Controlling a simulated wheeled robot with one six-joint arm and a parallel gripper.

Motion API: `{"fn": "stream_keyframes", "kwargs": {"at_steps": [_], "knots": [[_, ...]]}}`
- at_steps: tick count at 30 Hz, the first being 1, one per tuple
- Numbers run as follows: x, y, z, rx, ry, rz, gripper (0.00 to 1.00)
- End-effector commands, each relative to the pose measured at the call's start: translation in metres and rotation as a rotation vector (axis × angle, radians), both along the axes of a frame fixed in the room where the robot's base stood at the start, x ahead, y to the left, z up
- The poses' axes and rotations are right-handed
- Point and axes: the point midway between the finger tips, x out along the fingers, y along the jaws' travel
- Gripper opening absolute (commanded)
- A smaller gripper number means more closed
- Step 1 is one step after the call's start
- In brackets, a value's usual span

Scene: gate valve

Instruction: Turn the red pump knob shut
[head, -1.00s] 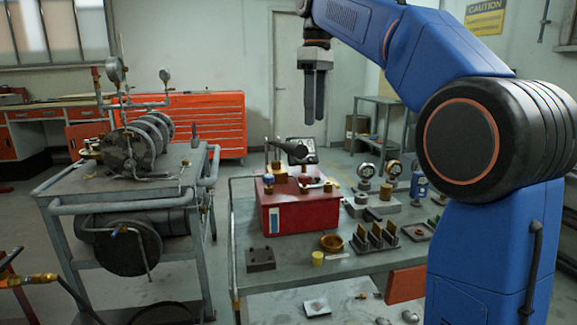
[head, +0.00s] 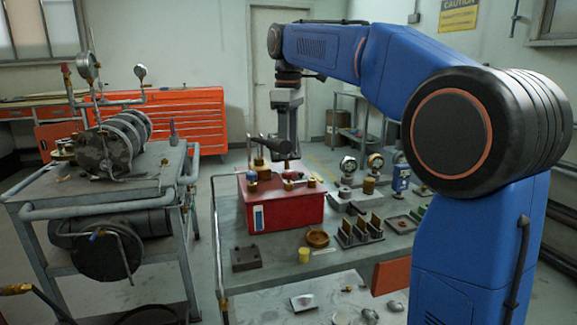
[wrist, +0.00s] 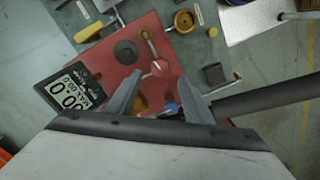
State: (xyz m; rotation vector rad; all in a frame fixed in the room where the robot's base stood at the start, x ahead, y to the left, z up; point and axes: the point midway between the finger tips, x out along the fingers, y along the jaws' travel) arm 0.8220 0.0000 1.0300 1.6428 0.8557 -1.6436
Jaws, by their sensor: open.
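The red pump (head: 285,212) is a red box on the grey cart, with brass fittings, a dark cylinder and a display on top. In the wrist view, a small round red knob with a pale line (wrist: 159,68) lies on the pump top (wrist: 118,75), just ahead of and roughly between my fingertips. The knob is too small to make out clearly in the head view. My gripper (head: 285,152) points down over the pump. Its two fingers (wrist: 162,77) are apart, with nothing held between them. I cannot tell the exact height gap to the knob.
A digital gauge (wrist: 70,95) is on the left. A brass cup (head: 317,239), a yellow cap (head: 304,255) and a dark block (head: 245,258) lie on the cart in front. A machine trolley (head: 100,205) stands left.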

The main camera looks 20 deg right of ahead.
Motion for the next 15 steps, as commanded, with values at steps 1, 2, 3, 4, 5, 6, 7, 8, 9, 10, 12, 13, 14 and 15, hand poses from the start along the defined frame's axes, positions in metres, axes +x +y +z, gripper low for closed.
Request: {"fn": "stream_keyframes", "kwargs": {"at_steps": [1, 2, 3, 4, 5, 6, 7, 8, 9, 10, 12, 13, 14, 15], "knots": [[-0.001, 0.000, -0.009, 0.000, 0.003, 0.000, 0.47], [-0.001, 0.000, -0.014, 0.000, 0.001, 0.000, 0.47], [-0.001, 0.000, -0.021, 0.000, 0.003, 0.000, 0.47], [-0.001, 0.000, -0.025, 0.000, 0.001, 0.000, 0.47], [-0.001, 0.000, -0.030, 0.000, 0.001, 0.000, 0.47], [-0.001, 0.000, -0.035, 0.000, 0.001, 0.000, 0.47], [-0.001, 0.000, -0.040, 0.000, 0.001, 0.000, 0.47], [-0.001, 0.000, -0.043, 0.000, 0.001, 0.000, 0.47], [-0.001, 0.000, -0.047, 0.000, 0.001, 0.000, 0.47], [-0.001, 0.000, -0.050, 0.000, 0.001, 0.000, 0.47], [-0.001, 0.000, -0.056, 0.000, 0.000, 0.000, 0.47], [-0.001, 0.000, -0.057, 0.000, 0.000, 0.000, 0.47], [-0.001, 0.000, -0.059, 0.000, 0.000, 0.000, 0.47], [-0.001, 0.000, -0.060, 0.000, 0.000, 0.000, 0.47]]}}
